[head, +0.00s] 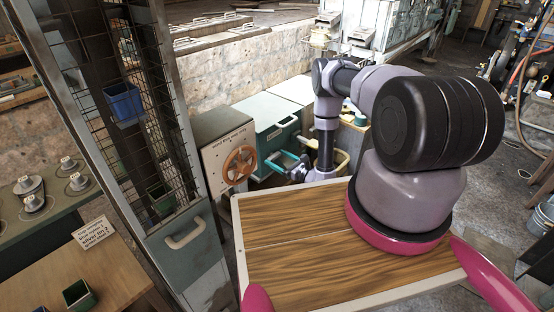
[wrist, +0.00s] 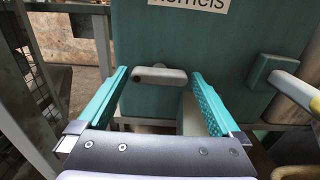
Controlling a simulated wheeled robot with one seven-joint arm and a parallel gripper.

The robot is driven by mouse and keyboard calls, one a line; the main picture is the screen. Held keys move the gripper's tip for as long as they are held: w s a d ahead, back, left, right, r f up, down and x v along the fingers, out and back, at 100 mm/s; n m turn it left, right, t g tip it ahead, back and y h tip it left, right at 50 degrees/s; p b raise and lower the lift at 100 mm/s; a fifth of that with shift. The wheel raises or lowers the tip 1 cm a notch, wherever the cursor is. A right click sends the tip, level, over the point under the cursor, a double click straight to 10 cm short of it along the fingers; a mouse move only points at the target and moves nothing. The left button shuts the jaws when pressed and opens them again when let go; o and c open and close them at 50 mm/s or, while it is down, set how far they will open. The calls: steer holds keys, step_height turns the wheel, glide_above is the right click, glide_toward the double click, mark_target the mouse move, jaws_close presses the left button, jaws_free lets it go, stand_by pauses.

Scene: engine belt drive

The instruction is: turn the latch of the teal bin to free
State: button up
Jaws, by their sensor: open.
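The teal bin (head: 272,128) stands beyond my table-like top, with a pale lid. Its front fills much of the wrist view (wrist: 225,45), under a white label whose visible letters read roughly "ernels". The latch (wrist: 160,77) is a short grey bar on the bin's front, lying nearly level. My gripper (wrist: 158,75) is open, its two teal fingers on either side of the latch, with gaps visible at both ends. Whether the fingertips reach past the latch in depth, I cannot tell. In the head view my gripper (head: 280,159) is small in front of the bin, and the latch is hidden.
A panel with an orange handwheel (head: 239,164) stands left of the bin. A mesh cabinet (head: 135,95) with a handled drawer is further left.

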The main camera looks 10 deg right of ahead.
steer(key=shift+w+a, duration=0.2)
steer(key=c, duration=1.1)
